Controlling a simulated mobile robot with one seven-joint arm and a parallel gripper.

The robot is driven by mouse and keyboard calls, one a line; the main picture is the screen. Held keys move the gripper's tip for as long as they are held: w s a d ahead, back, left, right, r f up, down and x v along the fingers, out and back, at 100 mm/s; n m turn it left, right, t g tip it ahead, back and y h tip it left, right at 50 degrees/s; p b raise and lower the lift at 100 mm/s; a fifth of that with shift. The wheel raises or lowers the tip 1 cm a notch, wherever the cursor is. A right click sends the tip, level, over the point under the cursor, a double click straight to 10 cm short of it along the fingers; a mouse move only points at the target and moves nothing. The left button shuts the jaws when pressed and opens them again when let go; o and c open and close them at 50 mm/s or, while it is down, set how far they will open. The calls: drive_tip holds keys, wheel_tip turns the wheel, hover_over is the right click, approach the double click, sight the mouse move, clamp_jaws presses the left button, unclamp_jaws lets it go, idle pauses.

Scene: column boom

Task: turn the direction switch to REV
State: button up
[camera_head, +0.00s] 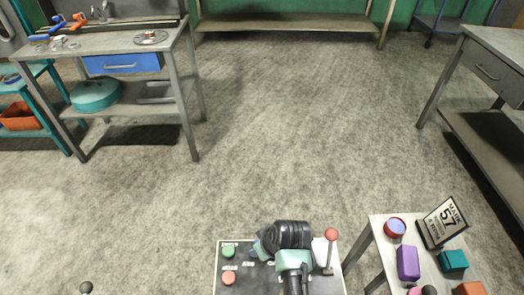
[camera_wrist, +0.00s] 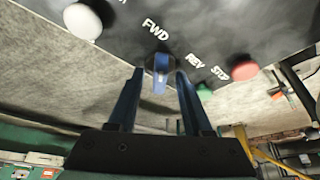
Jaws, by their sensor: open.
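The direction switch (camera_wrist: 160,74) is a small blue knob on the dark control panel (camera_wrist: 125,42) in the wrist view. The FWD label (camera_wrist: 155,29) is just above it, and the REV label (camera_wrist: 195,60) is to its right. I cannot tell which label the knob points to. My gripper (camera_wrist: 160,82) is open, with one dark finger on each side of the knob; I see gaps and no clear contact. In the head view, the panel (camera_head: 233,264) is at the bottom centre, and my arm hides the switch.
The wrist view shows a STOP label (camera_wrist: 220,73), a red button (camera_wrist: 243,68), a green one (camera_wrist: 205,93) and a white knob (camera_wrist: 82,22). In the head view, a red-topped lever (camera_head: 331,235) stands at the panel's right. A side table (camera_head: 378,228) with several objects is beyond it.

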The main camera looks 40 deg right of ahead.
clamp_jaws()
idle(0.4)
drive_tip(key=m+p, duration=0.1)
drive_tip(key=m+h+p, duration=0.1)
drive_tip(key=shift+a+r+m+p, duration=0.15)
drive_tip(key=shift+m+p, duration=0.25)
drive_tip(key=m+g+h+p, duration=0.1)
drive_tip(key=m+p, duration=0.1)
drive_tip(key=m, duration=0.1)
drive_tip(key=shift+a+m, duration=0.1)
drive_tip(key=shift+m, duration=0.3)
drive_tip(key=m+h, duration=0.1)
drive_tip(key=m, duration=0.2)
drive_tip(key=shift+w+g, duration=0.15)
drive_tip(key=shift+g, duration=0.25)
drive_tip(key=shift+f+m+g+h, duration=0.1)
drive_tip(key=shift+m+g+h, duration=0.2)
drive_tip(key=shift+m, duration=0.75)
drive_tip(key=shift+f+m+g+h, duration=0.15)
drive_tip(key=shift+m+g, duration=0.25)
drive_tip(key=shift+m, duration=0.65)
